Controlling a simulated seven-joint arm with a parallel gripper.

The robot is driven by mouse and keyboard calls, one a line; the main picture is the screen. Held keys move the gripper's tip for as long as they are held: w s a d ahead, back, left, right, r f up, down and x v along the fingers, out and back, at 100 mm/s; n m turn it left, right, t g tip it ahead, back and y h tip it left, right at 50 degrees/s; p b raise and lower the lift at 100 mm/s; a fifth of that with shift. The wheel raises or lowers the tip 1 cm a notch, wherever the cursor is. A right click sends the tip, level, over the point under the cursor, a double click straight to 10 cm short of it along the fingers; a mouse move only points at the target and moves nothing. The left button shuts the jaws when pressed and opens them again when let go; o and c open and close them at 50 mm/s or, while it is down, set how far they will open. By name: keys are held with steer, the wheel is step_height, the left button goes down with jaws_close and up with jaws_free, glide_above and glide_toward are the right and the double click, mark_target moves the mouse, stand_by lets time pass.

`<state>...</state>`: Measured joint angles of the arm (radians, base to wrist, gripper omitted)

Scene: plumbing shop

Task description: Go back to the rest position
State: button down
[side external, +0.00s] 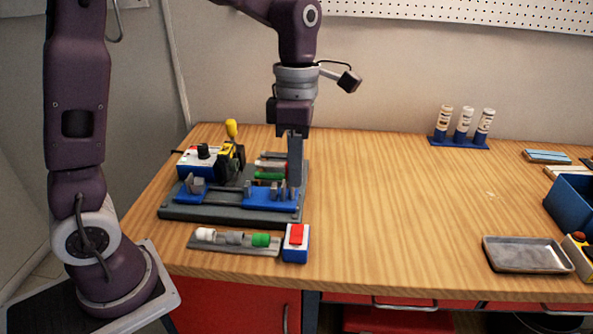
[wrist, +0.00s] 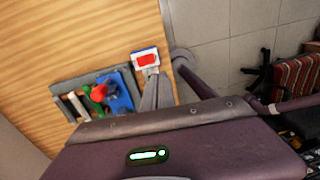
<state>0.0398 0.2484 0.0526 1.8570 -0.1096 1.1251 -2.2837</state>
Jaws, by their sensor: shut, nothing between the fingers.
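My gripper (side external: 295,181) points down over the right part of the grey fixture base (side external: 230,215) in the side view. Its fingers are shut with nothing between them. The fingertips are close to the blue clamp block (side external: 262,198); I cannot tell whether they touch it. In the wrist view the grey fingers (wrist: 157,92) show beside the fixture, below a white and blue box with a red top (wrist: 146,59).
The fixture carries a blue and white machine (side external: 200,161) with a yellow knob. A strip with white, grey and green pieces (side external: 234,240) lies in front. A tube rack (side external: 460,141), a metal tray (side external: 527,255) and a blue bin (side external: 573,204) stand farther right. The table middle is clear.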

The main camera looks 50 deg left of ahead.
steer(key=s+a+r+m+t, duration=0.1)
steer(key=s+r+m+t, duration=0.1)
steer(key=s+m, duration=0.6)
steer(key=s+a+r+m+t+y, duration=0.1)
steer(key=s+r+m+t, duration=0.2)
steer(key=s+m, duration=0.6)
steer(key=m+t, duration=0.1)
steer(key=m, duration=0.8)
steer(key=shift+m+t, duration=0.3)
steer(key=shift+m, duration=0.1)
steer(key=shift+w+r, duration=0.1)
